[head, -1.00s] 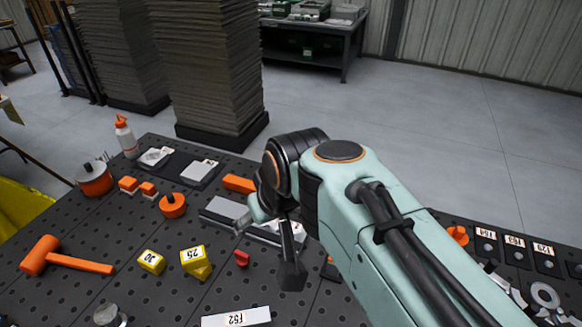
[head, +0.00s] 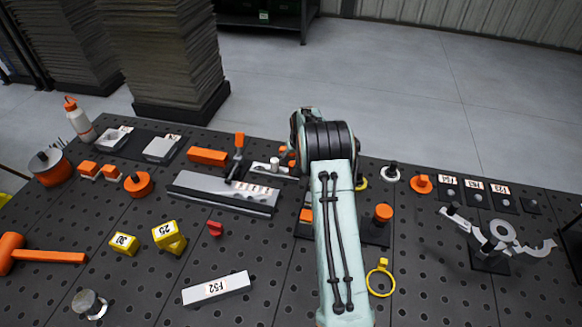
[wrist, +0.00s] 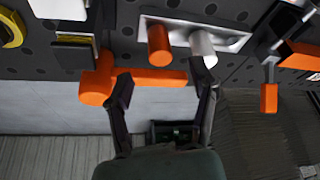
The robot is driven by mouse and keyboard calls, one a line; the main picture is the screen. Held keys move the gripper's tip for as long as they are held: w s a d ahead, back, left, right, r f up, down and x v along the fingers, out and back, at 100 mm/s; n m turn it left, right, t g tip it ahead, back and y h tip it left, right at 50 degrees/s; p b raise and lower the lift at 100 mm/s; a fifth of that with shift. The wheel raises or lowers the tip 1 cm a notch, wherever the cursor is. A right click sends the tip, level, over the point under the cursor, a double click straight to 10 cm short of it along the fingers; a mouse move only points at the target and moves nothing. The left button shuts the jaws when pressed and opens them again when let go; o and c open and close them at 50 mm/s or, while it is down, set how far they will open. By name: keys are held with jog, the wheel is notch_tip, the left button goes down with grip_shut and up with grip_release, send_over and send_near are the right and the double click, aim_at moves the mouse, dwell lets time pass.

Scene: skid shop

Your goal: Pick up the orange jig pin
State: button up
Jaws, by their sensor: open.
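In the wrist view, an orange cylindrical pin (wrist: 160,45) stands on a light metal plate (wrist: 233,42), beside a silver pin (wrist: 202,46). I take the orange one for the jig pin. My open gripper (wrist: 165,74) has its fingers spread on the near side of these pins, with nothing visibly held. An orange T-shaped piece (wrist: 150,78) lies beyond the fingers, partly covered by the left one. In the head view, the silver pin (head: 274,164) and plate (head: 262,168) show left of my arm. The arm hides the fingertips; only small orange bits show there.
A grey block with labels (head: 222,190) and an orange-handled clamp (head: 238,148) are left of the arm. An orange-topped post (head: 383,213) and yellow ring (head: 380,280) are on its right. A red piece (head: 215,228) and yellow blocks (head: 168,238) lie nearer left.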

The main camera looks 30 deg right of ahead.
aim_at(293, 163)
jog(key=x, duration=0.4)
jog(key=shift+w+f, duration=0.1)
jog(key=shift+f, duration=0.15)
grip_shut()
jog(key=shift+r, duration=0.1)
